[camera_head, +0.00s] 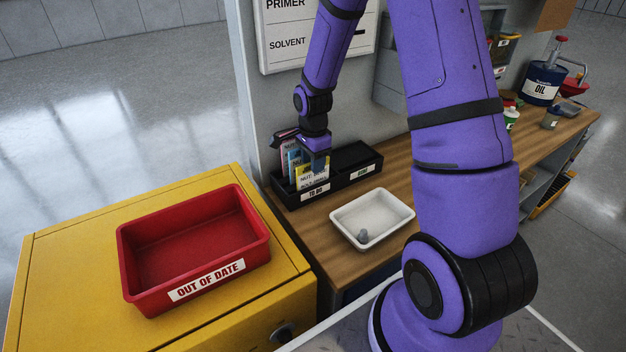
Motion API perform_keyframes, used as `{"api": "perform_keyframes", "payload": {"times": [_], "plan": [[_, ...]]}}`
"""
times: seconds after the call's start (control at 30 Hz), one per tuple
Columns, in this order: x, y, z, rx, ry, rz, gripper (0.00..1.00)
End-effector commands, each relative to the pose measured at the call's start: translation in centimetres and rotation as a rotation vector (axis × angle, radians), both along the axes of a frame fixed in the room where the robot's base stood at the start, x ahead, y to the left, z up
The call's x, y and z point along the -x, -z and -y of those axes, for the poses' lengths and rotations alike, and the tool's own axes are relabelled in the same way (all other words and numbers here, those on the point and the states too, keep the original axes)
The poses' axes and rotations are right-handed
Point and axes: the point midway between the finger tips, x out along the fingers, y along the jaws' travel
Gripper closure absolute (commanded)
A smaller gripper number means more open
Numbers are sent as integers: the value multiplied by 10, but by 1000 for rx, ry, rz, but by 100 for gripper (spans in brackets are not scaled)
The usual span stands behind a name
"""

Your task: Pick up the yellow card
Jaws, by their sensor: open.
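The yellow card (312,180) stands upright in the left compartment of a black two-part tray (348,180) on the wooden bench. It has dark print on its front. A blue card (293,162) and a pinkish card (284,149) stand behind it to the left. My gripper (315,158) is pointed down at the top of the yellow card and hides part of its upper edge. The gripper is open. I cannot tell whether its fingers straddle the card or touch it.
A red bin (258,222) labelled OUT OF DATE sits on a yellow cabinet (65,262) at left. An oil can (541,88) stands far right.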

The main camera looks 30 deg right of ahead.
Motion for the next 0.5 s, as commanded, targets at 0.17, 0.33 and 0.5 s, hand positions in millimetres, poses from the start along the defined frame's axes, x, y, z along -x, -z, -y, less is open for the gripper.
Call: {"api": "perform_keyframes", "payload": {"times": [0.17, 0.33, 0.5], "plan": [[0, 12, 0, 0, 0, 0, 60], [0, 12, 0, 0, 0, 0, 60], [0, 12, 0, 0, 0, 0, 87]]}}
